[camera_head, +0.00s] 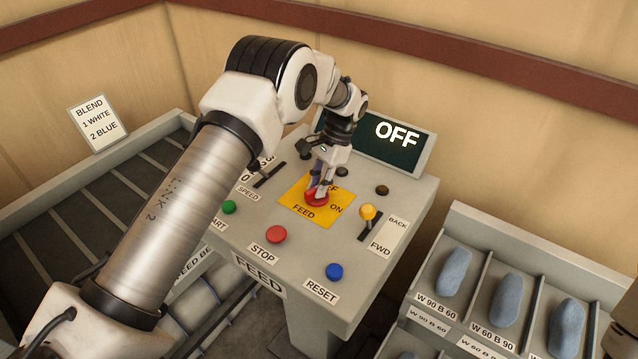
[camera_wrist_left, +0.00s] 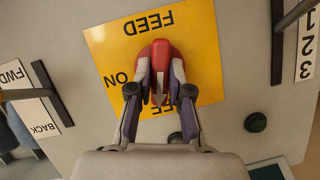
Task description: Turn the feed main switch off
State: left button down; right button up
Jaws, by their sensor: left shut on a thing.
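The feed main switch (camera_head: 317,199) is a red rotary knob on a yellow plate (camera_head: 300,212) marked FEED, ON and OFF. In the left wrist view the red knob (camera_wrist_left: 160,56) lies in line with the FEED and OFF lettering, with ON off to the left. My left gripper (camera_head: 318,187) reaches down from above and is shut on the knob, one finger on each side. It partly hides the OFF lettering. The display (camera_head: 380,144) behind the panel reads OFF.
Close by on the panel are a green button (camera_head: 228,207), a red STOP button (camera_head: 276,234), a blue RESET button (camera_head: 334,271), a yellow-knobbed lever (camera_head: 367,212) and a black speed lever (camera_head: 270,175). Bins with blue-grey pieces (camera_head: 508,299) stand at right.

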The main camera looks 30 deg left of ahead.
pick_arm(q)
jog(key=shift+s+f+n+h, duration=0.1)
jog(key=shift+n+h, duration=0.25)
jog(key=shift+n, duration=0.45)
jog(key=shift+s+f+n+h, duration=0.1)
jog(key=shift+n+h, duration=0.25)
jog(key=shift+n, duration=0.45)
jog(key=c, duration=1.1)
grip_release()
jog(key=shift+w, duration=0.1)
jog(key=shift+a+r, duration=0.1)
jog(key=shift+r, duration=0.1)
jog(key=v, duration=1.1)
jog(key=shift+w+r, duration=0.25)
jog(key=shift+w, duration=0.15)
